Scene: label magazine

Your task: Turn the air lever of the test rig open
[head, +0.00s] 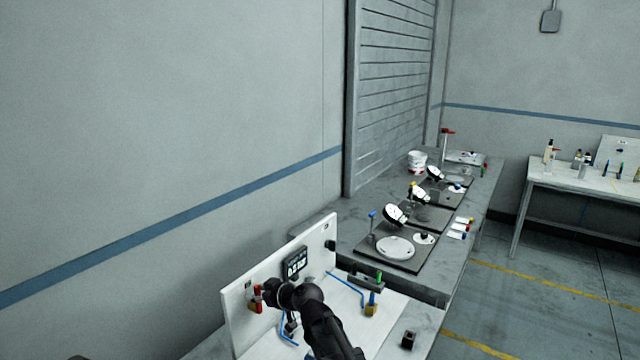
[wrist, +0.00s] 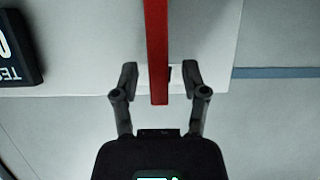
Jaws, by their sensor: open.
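The test rig has a white upright panel (head: 240,308) with a dark display (head: 296,262) on it, at the lower middle of the head view. A red lever (head: 257,297) is at the panel's left part; in the wrist view it is a long red bar (wrist: 156,45). My gripper (wrist: 160,78) is open, with one finger on each side of the red bar's end. Gaps show on both sides, so the fingers look apart from it. In the head view my dark arm hides part of the panel and the lever's surroundings. The display's edge (wrist: 18,48) shows upside down in the wrist view.
A blue tube (head: 346,288) and a brass-coloured fitting with a blue handle (head: 371,305) are on the rig's base, right of my arm. A small black block (head: 408,340) stands nearby. A bench (head: 345,247) with plates and gauges runs behind. Open floor lies to the right.

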